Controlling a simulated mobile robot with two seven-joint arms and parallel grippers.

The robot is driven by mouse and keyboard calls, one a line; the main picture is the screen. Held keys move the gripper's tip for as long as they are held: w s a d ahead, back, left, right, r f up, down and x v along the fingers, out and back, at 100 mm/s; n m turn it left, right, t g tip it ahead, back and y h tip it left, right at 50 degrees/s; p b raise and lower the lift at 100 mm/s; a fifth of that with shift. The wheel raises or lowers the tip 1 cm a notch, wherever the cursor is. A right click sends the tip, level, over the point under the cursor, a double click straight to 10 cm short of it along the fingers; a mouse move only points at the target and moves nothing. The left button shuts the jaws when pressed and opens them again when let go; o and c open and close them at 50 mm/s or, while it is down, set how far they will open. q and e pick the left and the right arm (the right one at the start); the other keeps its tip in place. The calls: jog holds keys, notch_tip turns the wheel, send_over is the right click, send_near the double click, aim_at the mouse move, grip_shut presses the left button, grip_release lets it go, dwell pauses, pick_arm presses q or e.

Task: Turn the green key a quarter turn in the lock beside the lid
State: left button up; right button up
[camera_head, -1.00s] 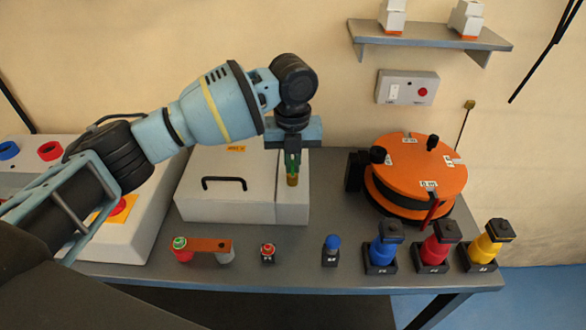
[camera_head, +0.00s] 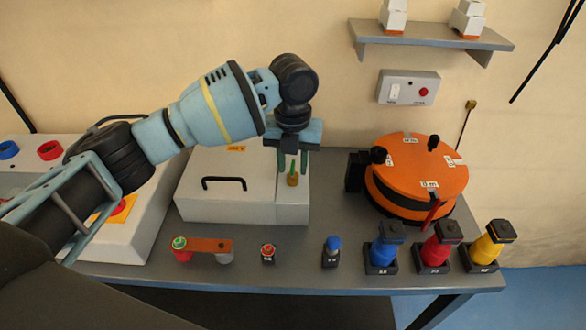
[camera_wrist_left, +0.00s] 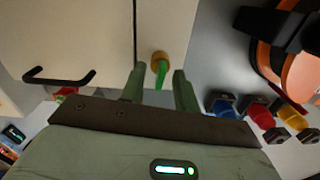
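The green key (camera_head: 293,167) stands in the round brass lock (camera_head: 292,181) on the narrow panel right of the lid. The lid (camera_head: 228,180) is the pale, closed cover with a black handle (camera_head: 223,183). My left gripper (camera_head: 293,170) points down over the key. Its fingers are spread apart, one on each side of the key, with gaps showing. In the left wrist view the key (camera_wrist_left: 161,74) shows between the two open fingers, with the lock (camera_wrist_left: 159,57) beyond. My right gripper is not in view.
An orange round-topped turntable (camera_head: 415,165) stands right of the box. Blue, red and yellow knobbed posts (camera_head: 383,247) line the front right edge. Small buttons (camera_head: 268,253) and an orange-brown bar (camera_head: 208,245) sit in front of the box. A shelf (camera_head: 430,42) hangs behind.

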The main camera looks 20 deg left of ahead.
pick_arm(q)
notch_tip(320, 180, up, 8)
jog(key=shift+f, duration=0.1)
dwell(0.4)
jog(key=shift+f, duration=0.1)
